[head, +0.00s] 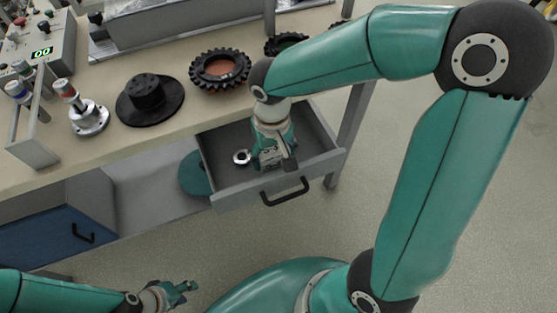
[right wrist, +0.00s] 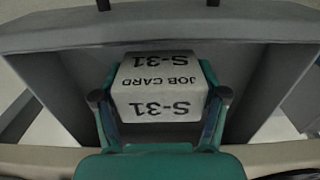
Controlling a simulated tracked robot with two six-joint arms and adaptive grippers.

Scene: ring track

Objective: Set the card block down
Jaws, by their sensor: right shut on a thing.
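The card block (right wrist: 160,88) is a pale block marked "S-31 JOB CARD S-31", upside down in the right wrist view. My right gripper (right wrist: 158,100) is shut on it, with one finger on each side. In the head view my right gripper (head: 275,158) points down into the open grey drawer (head: 232,200). The block is mostly hidden there by the gripper, and I cannot tell whether it touches the drawer floor. My left gripper (head: 184,292) is empty, low at the bottom left, away from the drawer, and its fingers look apart.
A small pale ring (head: 241,157) lies in the drawer, left of my right gripper. The drawer's front carries a black handle (head: 285,192). On the bench above stand a black hub (head: 148,95), a toothed ring (head: 219,70) and a metal flange (head: 88,118). A blue cabinet (head: 50,242) is at lower left.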

